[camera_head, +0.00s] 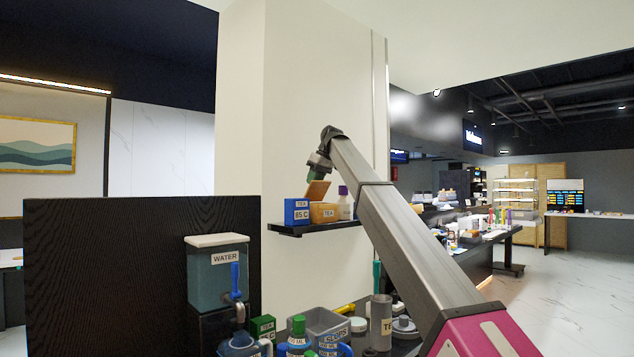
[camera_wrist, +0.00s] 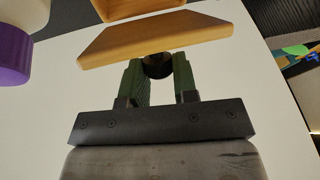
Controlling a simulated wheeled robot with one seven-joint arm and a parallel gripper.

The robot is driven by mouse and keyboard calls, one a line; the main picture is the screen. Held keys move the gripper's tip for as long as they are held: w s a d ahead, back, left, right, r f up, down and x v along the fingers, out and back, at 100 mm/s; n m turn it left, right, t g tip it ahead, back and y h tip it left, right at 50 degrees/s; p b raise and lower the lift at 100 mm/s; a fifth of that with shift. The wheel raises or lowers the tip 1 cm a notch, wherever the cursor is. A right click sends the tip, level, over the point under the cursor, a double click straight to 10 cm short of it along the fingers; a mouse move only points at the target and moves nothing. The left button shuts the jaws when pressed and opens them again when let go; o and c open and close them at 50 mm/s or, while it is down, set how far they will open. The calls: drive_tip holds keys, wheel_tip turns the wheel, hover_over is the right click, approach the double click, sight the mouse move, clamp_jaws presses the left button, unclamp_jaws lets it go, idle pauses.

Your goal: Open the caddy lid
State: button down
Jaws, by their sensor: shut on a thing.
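The caddy is a small wooden box labelled TEA (camera_head: 324,213) on a dark wall shelf. Its wooden lid (camera_head: 318,192) is tilted up at a steep angle above the box in the head view. In the wrist view the lid (camera_wrist: 155,38) lies across the top, with part of the box (camera_wrist: 140,9) behind it. My gripper (camera_head: 314,174) is at the raised lid. In the wrist view its green fingers (camera_wrist: 158,72) are shut on the lid's dark round knob (camera_wrist: 157,65).
A blue box labelled 85 C (camera_head: 297,212) stands left of the caddy, and a white bottle with a purple cap (camera_head: 344,205) stands right. The shelf (camera_head: 315,228) is narrow. Below are a water dispenser (camera_head: 218,272), jugs and a slops container (camera_head: 322,324).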

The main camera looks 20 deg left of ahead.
idle(0.4)
drive_tip(key=c, duration=0.9)
unclamp_jaws()
drive_tip(key=shift+v, duration=5.35)
drive_tip(key=shift+c, duration=0.3)
